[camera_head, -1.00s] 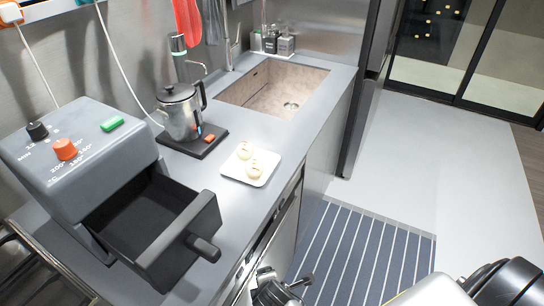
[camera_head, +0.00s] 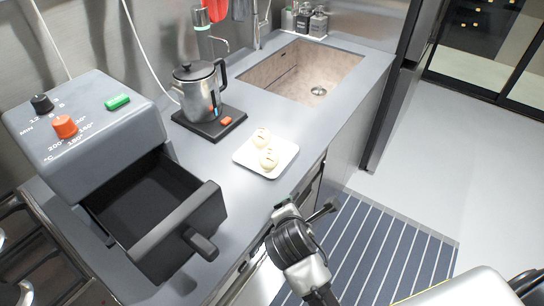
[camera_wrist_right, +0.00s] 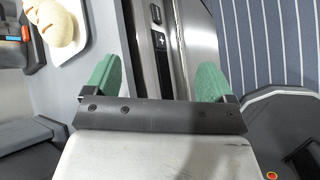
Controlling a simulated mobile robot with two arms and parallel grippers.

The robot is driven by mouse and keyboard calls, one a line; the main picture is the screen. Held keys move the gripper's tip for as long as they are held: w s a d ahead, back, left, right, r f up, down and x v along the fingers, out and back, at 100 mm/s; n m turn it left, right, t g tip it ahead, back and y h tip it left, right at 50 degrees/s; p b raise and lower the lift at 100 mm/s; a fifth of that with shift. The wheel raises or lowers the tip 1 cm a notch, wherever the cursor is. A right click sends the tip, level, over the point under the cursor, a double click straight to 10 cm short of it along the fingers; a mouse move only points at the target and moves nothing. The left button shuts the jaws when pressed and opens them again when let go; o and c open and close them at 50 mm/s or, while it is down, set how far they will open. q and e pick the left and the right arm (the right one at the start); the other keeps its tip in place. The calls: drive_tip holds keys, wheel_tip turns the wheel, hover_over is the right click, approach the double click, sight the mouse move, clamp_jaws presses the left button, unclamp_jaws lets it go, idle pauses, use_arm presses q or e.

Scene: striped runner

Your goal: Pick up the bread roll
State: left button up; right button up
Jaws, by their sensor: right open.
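Two pale, scored bread rolls, a farther one (camera_head: 262,137) and a nearer one (camera_head: 268,159), lie on a small white plate (camera_head: 246,158) on the grey counter. They also show at the top left of the right wrist view as a bread roll (camera_wrist_right: 62,28) on the plate's edge (camera_wrist_right: 80,40). My right gripper (camera_head: 302,212) is in front of the counter's edge, to the lower right of the plate. In the right wrist view its green fingers (camera_wrist_right: 155,80) are spread wide with nothing between them. My left gripper is not in view.
An air fryer (camera_head: 85,125) with its drawer (camera_head: 150,215) pulled out stands left of the plate. A kettle (camera_head: 200,92) on a dark base is behind the plate. A sink (camera_head: 300,75) lies beyond. A striped runner (camera_head: 370,245) covers the floor at right.

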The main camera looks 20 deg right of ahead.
drive_tip(key=w+a+n, duration=0.1)
drive_tip(key=n, duration=0.1)
drive_tip(key=n+t+h, duration=0.2)
drive_tip(key=n+t, duration=0.1)
drive_tip(key=n, duration=0.5)
approach(267, 166)
drive_tip(key=shift+w+d+f, duration=0.55)
drive_tip(key=shift+d+f, duration=0.1)
drive_tip(key=shift+d, duration=0.05)
drive_tip(key=shift+w+n+t, duration=0.3)
drive_tip(key=shift+n, duration=0.1)
drive_tip(key=x, duration=0.7)
drive_tip(key=shift+a+f, duration=0.15)
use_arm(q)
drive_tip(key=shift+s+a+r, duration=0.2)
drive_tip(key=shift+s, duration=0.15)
use_arm(e)
drive_tip(key=shift+c, duration=0.3)
drive_tip(key=c, duration=1)
drive_tip(key=shift+o, duration=0.2)
